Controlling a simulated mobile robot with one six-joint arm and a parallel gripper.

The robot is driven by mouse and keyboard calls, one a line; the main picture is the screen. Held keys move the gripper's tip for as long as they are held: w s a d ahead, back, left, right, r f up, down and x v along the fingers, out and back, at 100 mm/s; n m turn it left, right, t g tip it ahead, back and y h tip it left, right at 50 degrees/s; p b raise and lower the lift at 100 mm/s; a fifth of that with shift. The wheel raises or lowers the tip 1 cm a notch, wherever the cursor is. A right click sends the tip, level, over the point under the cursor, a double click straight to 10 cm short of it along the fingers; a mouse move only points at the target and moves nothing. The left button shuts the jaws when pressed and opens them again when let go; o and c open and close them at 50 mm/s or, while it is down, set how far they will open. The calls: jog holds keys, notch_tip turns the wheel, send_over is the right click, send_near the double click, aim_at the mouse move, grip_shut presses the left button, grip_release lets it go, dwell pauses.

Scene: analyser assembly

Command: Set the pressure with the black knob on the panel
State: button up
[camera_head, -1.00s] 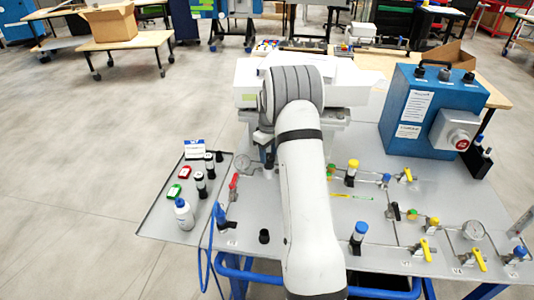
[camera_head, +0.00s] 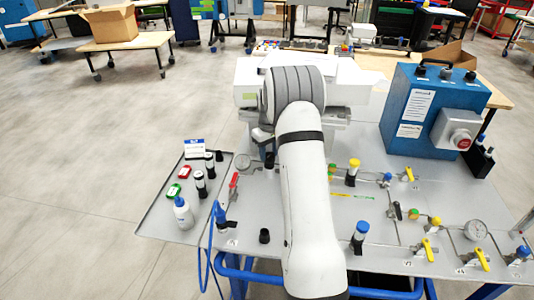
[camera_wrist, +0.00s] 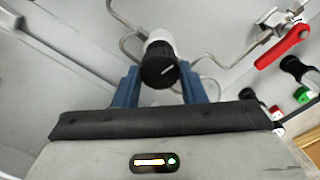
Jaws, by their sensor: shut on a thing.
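The black knob (camera_wrist: 158,66) has a white mark on its face and sits on a pale round body (camera_wrist: 160,37) in the wrist view. My gripper (camera_wrist: 158,82) has its two blue fingers on either side of the knob, shut on it.
A red-handled valve (camera_head: 233,182) is close to the gripper and also shows in the wrist view (camera_wrist: 284,46). A tray (camera_head: 160,222) with a bottle (camera_head: 183,216) and vials lies left. Several valves stand right of my arm, before a blue box (camera_head: 438,112).

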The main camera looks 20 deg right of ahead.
aim_at(269, 155)
jog(key=o, duration=1)
jog(key=shift+r, duration=0.1)
notch_tip(269, 155, up, 8)
jog(key=shift+f+b, duration=0.2)
jog(key=shift+b, duration=0.25)
